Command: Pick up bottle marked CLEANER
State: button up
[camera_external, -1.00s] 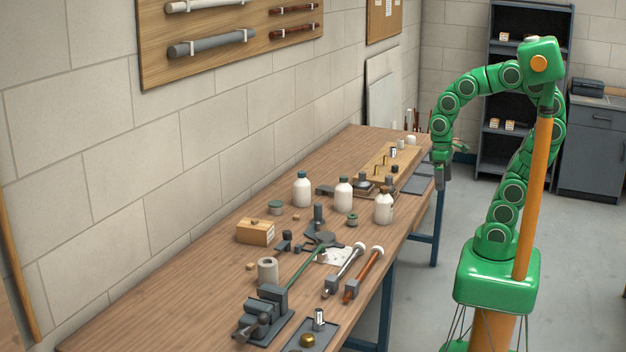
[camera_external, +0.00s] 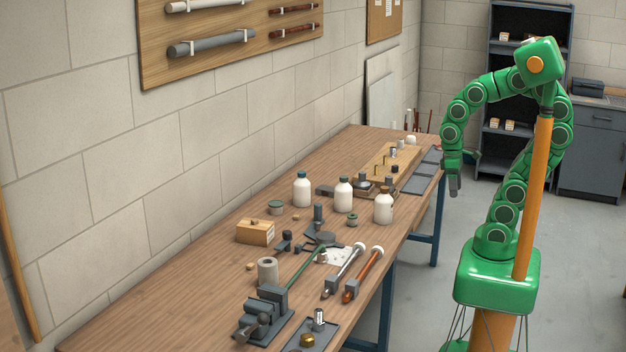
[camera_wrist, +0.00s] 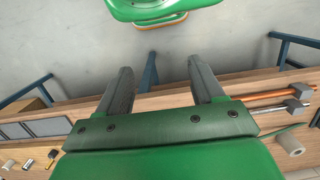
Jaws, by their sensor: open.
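No label can be read, so I cannot tell which is marked CLEANER. My gripper (camera_external: 454,186) hangs fingers down beyond the bench's right edge, apart from the bottles. In the wrist view my gripper (camera_wrist: 166,90) is open and empty, its two fingers wide apart. No bottle shows there.
The long wooden workbench (camera_external: 155,300) holds a vise (camera_external: 265,310), pipe tools (camera_external: 362,275), a wooden box (camera_external: 255,231) and a grey roll (camera_external: 267,271). A wooden board with fittings (camera_external: 385,165) lies at the far end. Dark shelves (camera_external: 490,140) stand behind.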

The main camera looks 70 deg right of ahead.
jog(key=w+a+r+m+y, duration=0.4)
jog(key=w+a+y, duration=0.3)
jog(key=w+a, duration=0.75)
jog(key=w+a+r+m+t+y, duration=0.2)
jog(key=w+r+m+y, duration=0.15)
jog(key=w, duration=0.75)
jog(key=m+t+h, duration=0.1)
jog(key=m+t, duration=1.4)
jog(key=m, duration=0.7)
send_over(302, 188)
jog(key=s+d, duration=0.3)
jog(key=d, duration=0.3)
notch_tip(302, 188, down, 10)
notch_tip(302, 188, down, 8)
jog(key=shift+h, duration=0.25)
jog(key=shift+x, duration=3.65)
